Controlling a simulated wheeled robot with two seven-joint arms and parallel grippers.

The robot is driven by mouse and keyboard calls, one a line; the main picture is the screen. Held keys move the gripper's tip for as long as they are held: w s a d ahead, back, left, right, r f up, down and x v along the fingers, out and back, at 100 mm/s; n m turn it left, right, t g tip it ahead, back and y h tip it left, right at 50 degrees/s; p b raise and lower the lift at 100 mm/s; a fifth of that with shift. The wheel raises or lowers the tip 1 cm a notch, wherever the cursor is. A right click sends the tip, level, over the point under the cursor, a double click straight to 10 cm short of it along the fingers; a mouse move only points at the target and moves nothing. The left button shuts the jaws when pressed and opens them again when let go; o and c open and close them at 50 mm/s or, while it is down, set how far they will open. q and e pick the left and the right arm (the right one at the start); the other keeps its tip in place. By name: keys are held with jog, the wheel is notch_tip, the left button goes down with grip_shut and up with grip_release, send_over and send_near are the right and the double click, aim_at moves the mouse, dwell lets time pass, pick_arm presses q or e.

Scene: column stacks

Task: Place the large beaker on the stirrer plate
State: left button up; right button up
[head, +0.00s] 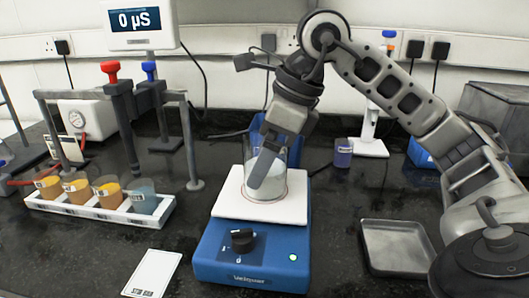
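The large beaker (280,184) is clear glass with pale contents. It appears upright on the white top plate (230,208) of the blue stirrer (252,262), at the middle of the head view. My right gripper (266,168) points down at the beaker from above. One grey finger overlaps the beaker's front; the other finger is not clearly seen, so I cannot tell whether the gripper grips the glass. My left gripper is not in view.
A white rack (100,212) with several small beakers of orange and blue liquid stands left of the stirrer. Behind it is a grey stand (188,150) with red and blue knobs. A metal tray (393,248) lies to the right. A white card (152,274) lies at front left.

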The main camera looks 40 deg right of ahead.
jog(key=shift+d+r, duration=0.1)
jog(key=shift+r, duration=0.4)
pick_arm(q)
jog(key=p, duration=0.2)
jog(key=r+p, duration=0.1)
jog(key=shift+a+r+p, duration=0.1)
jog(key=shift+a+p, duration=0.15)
jog(key=shift+p, duration=0.1)
pick_arm(e)
jog(key=v, duration=1.1)
jog(key=shift+s+r, duration=0.1)
jog(key=shift+r, duration=0.05)
